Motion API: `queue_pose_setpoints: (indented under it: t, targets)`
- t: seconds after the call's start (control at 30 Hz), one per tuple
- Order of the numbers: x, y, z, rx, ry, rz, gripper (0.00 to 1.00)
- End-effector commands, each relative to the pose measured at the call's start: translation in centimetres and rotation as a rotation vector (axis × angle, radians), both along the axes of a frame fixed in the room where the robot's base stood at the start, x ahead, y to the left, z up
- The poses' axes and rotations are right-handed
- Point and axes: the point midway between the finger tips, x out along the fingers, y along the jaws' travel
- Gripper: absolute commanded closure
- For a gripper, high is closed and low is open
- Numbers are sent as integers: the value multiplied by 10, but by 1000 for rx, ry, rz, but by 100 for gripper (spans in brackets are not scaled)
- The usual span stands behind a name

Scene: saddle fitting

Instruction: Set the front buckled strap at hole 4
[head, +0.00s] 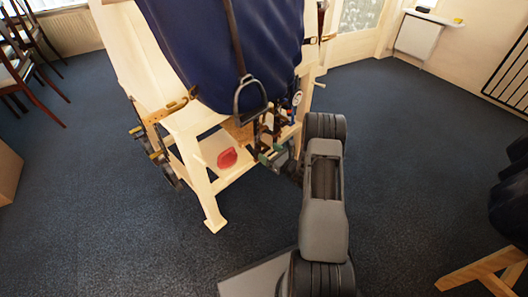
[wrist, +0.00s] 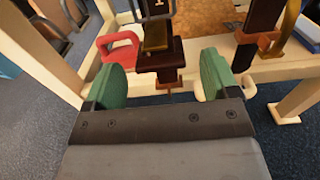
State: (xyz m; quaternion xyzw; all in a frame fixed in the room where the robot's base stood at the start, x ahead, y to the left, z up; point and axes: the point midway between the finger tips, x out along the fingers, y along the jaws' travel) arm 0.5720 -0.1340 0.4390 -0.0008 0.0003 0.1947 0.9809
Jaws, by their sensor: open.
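My gripper (wrist: 162,82) is open, with its two green pads apart, and it also shows beside the stand in the head view (head: 272,156). A dark brown strap (wrist: 162,58) with a metal buckle (wrist: 155,34) hangs just beyond and between the pads. I see no pad closed on it. A second dark strap (wrist: 264,18) with a tan keeper (wrist: 260,38) hangs to its right. I cannot tell which of the two is the front one, and the hole in use is not readable. In the head view the straps are small and partly hidden by my arm.
The pale wooden stand (head: 200,187) carries a dark blue cover (head: 210,45) and a hanging stirrup (head: 250,98). A red object (head: 228,157) sits low on the stand; it shows left of the buckle in the wrist view (wrist: 120,50).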

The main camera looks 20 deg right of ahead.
Motion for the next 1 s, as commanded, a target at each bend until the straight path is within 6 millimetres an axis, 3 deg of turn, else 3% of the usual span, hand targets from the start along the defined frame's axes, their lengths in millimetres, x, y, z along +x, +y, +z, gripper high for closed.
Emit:
queue_pose_setpoints:
  t: [0.3,0.7,1.0]
  targets:
    - [29,13,0,0,0,2,19]
    - [33,14,0,0,0,0,19]
    - [33,14,0,0,0,1,48]
